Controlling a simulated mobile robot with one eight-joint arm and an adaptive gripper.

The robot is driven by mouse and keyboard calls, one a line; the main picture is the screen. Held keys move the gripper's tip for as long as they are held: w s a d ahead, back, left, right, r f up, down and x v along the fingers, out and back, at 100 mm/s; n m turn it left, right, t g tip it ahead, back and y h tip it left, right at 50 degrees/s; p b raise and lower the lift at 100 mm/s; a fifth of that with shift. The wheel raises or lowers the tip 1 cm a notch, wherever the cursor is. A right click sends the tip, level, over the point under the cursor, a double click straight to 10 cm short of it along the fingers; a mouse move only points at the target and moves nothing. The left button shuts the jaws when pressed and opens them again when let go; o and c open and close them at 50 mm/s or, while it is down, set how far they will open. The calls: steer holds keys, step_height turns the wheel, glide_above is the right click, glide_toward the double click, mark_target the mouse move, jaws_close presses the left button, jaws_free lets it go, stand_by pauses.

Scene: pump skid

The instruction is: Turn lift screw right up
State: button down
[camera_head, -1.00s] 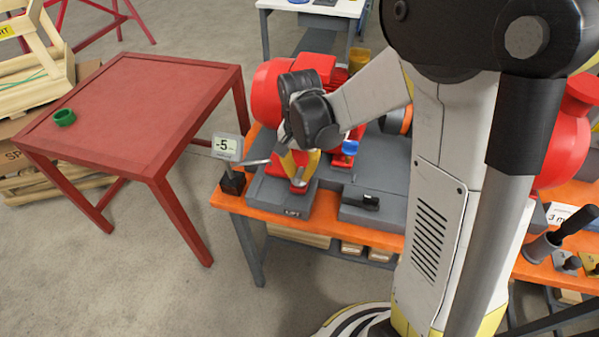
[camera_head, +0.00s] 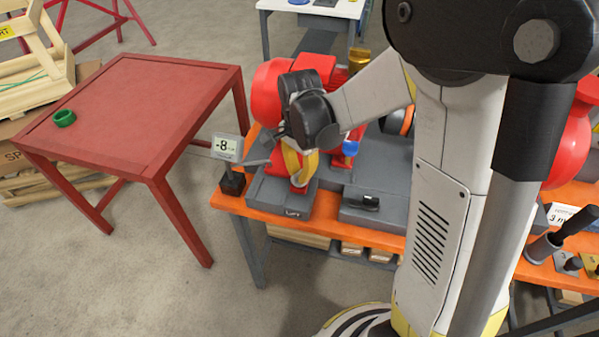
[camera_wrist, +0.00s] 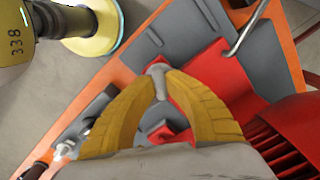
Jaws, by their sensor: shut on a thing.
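My gripper (camera_head: 299,168) is over the left part of the pump skid bench, its yellow fingers pointing down beside the red motor (camera_head: 270,92). In the wrist view my gripper (camera_wrist: 159,76) has both fingertips closed on a small grey metal piece, which looks like the lift screw (camera_wrist: 157,68). The screw's lower part is hidden, and in the head view my wrist and fingers cover it. A digital display (camera_head: 226,147) beside the motor base reads -8.
The display stands on a black block (camera_head: 232,184) at the orange bench's (camera_head: 260,208) left corner, with a metal rod (camera_wrist: 247,30) reaching toward the motor. A red table (camera_head: 130,100) with a green ring (camera_head: 64,118) stands left. Open floor lies between.

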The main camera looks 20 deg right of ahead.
mark_target(299, 173)
steer(key=c, duration=1.4)
jaws_free()
step_height(299, 173, up, 12)
steer(key=shift+r, duration=0.1)
